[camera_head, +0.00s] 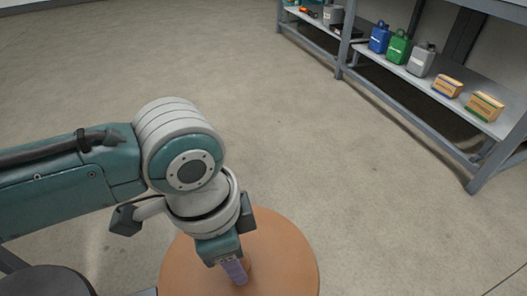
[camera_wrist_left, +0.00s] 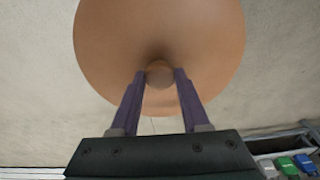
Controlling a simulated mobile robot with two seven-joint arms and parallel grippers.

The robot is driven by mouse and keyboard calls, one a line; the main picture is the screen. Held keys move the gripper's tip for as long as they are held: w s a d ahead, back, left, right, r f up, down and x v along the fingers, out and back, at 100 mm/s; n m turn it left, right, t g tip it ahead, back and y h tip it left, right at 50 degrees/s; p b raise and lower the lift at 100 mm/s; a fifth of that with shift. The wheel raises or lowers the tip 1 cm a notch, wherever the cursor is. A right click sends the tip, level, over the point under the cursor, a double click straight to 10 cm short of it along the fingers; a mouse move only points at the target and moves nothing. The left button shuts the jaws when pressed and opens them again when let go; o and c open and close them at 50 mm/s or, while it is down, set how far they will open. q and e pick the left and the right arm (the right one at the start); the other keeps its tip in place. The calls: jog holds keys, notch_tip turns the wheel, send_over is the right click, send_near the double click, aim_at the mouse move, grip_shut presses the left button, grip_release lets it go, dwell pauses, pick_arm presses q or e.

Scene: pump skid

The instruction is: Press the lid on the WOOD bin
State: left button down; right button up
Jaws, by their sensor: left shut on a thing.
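A round orange-brown lid (camera_head: 285,245) with a small knob is at the bottom of the head view, its near edge cut off. In the left wrist view the lid (camera_wrist_left: 160,30) fills the upper middle, and its knob (camera_wrist_left: 160,76) sits between the finger pads. My left gripper (camera_head: 236,272) comes down over the lid's middle and is shut on the knob; it also shows in the left wrist view (camera_wrist_left: 160,73). No bin wall shows around the lid, so I cannot tell whether the lid rests on a bin. My right gripper is in neither view.
A metal shelf rack (camera_head: 355,68) stands at the upper right. It holds a blue jug (camera_head: 379,38), a green jug (camera_head: 398,47), a grey jug (camera_head: 420,60) and small boxes (camera_head: 485,106). The concrete floor between lid and rack is clear.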

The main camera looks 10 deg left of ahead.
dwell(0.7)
pick_arm(q)
jog(key=shift+f+p, duration=0.15)
jog(key=shift+p, duration=0.25)
dwell(0.5)
dwell(0.6)
grip_release()
dwell(0.7)
jog(key=shift+p, duration=0.3)
notch_tip(320, 180, up, 7)
jog(key=p, duration=0.7)
jog(key=shift+p, duration=0.4)
